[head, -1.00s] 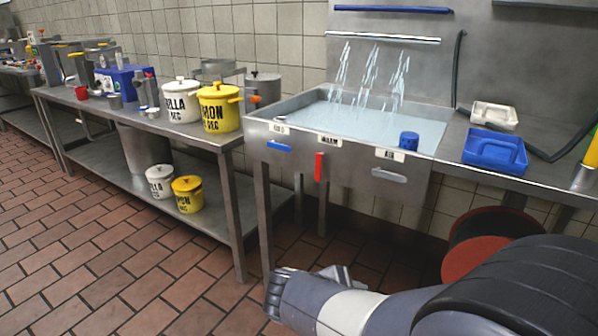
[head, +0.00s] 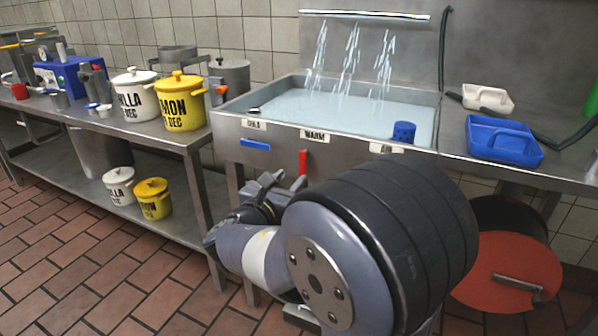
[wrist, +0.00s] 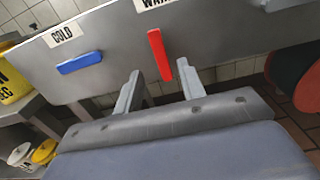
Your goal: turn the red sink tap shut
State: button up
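The red tap (head: 303,162) is an upright handle on the sink's front panel, under the "WARM" label. In the wrist view the red tap (wrist: 159,55) stands nearly vertical, leaning slightly. My gripper (head: 282,181) is in front of the panel, just below and left of the red tap in the head view. In the wrist view my gripper (wrist: 157,75) is open and empty, with one finger on each side of the tap's lower end. The gap in depth is hard to judge. Water (head: 352,50) streams from the bar above into the full sink (head: 228,116).
A blue tap (head: 255,144) lies horizontal under the "COLD" label at left. A blue cup (head: 403,132) sits at the sink's front rim. A blue tray (head: 503,140) lies on the right counter. A red round object (head: 505,270) is below.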

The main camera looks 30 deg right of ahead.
aim_at(302, 166)
jog(key=b+x, duration=0.1)
jog(key=x, duration=0.5)
jog(key=shift+d, duration=0.1)
grip_shut()
dwell(0.3)
